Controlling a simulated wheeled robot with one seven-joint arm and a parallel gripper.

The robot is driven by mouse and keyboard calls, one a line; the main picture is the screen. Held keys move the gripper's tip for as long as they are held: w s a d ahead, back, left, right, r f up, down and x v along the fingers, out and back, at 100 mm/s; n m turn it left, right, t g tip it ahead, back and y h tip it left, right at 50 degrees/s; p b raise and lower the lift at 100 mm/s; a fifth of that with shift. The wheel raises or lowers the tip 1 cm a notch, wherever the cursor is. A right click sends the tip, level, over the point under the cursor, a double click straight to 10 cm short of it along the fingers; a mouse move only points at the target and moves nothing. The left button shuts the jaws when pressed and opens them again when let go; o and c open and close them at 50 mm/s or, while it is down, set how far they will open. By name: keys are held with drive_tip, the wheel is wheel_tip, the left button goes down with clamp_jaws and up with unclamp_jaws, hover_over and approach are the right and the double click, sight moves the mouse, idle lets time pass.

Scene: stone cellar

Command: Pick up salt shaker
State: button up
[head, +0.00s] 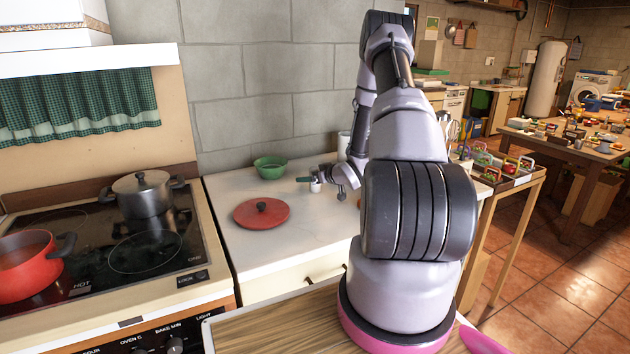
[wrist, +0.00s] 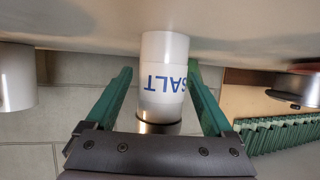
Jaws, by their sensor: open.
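The salt shaker (wrist: 163,75) is a white cylinder with blue SALT lettering and a metallic end. It appears upside down in the wrist view, its far end against the pale counter. My gripper (wrist: 159,72) is open, with one green finger on each side of the shaker and visible gaps between. In the head view my gripper (head: 306,182) is low over the white counter, and the small white shaker (head: 315,187) shows beside its green finger, partly hidden.
On the counter (head: 290,240) are a red lid (head: 261,215) and a green bowl (head: 270,167). A white cylinder (wrist: 15,76) stands left in the wrist view. The stove holds a metal pot (head: 143,196) and a red pot (head: 28,268). A stone wall (head: 260,90) is behind.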

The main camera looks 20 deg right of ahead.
drive_tip(key=shift+w+f, duration=0.15)
drive_tip(key=shift+w, duration=0.15)
clamp_jaws()
